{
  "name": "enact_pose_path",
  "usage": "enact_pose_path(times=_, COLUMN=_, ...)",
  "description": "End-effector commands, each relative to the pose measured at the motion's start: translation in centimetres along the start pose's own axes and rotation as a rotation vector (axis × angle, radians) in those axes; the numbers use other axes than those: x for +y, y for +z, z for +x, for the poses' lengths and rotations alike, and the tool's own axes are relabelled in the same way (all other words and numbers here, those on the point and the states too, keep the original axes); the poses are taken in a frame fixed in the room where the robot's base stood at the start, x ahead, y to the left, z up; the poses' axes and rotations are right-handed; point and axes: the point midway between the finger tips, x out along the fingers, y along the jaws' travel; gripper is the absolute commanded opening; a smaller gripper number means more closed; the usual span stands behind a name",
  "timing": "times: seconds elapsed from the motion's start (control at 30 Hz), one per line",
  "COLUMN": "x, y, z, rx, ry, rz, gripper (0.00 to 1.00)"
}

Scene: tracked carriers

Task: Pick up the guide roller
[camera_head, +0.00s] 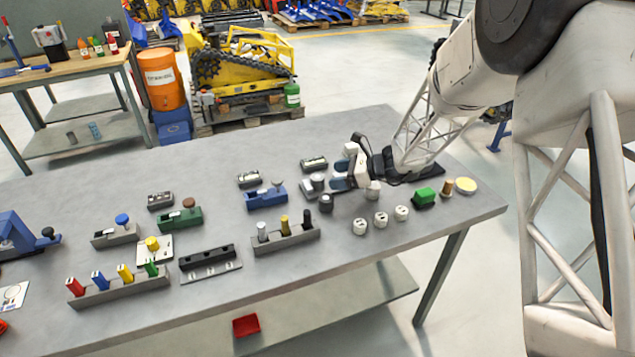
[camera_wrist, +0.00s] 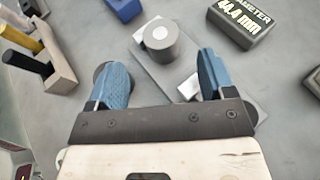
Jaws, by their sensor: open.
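A grey cylinder with a pale round centre, which looks like the guide roller (camera_head: 317,180), stands on a flat grey plate (camera_head: 307,188). In the wrist view this roller (camera_wrist: 160,42) sits upright on its plate (camera_wrist: 228,88), just ahead of the space between the fingertips. My gripper (camera_head: 340,175) is low over the table, to the right of the roller in the head view. Its blue fingers (camera_wrist: 160,65) are spread, with nothing held between them. A dark round roller (camera_head: 326,203) is partly hidden behind the left finger in the wrist view.
A dark block labelled 44.4 mm (camera_wrist: 243,22) lies close beyond the plate. A peg rack (camera_head: 286,238) and a blue holder (camera_head: 266,197) stand to the left. Small white cylinders (camera_head: 381,219) and a green block (camera_head: 424,198) are to the right.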

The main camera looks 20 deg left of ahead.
Motion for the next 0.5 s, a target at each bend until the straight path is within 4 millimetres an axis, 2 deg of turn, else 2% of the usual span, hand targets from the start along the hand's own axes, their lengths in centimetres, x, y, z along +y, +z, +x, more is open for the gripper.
enact_pose_path(times=0.33, x=0.0, y=0.0, z=0.2, rx=0.0, ry=0.001, rz=0.0, gripper=0.76)
enact_pose_path(times=0.5, x=0.0, y=0.0, z=1.2, rx=0.0, ry=0.003, rz=-0.001, gripper=0.76)
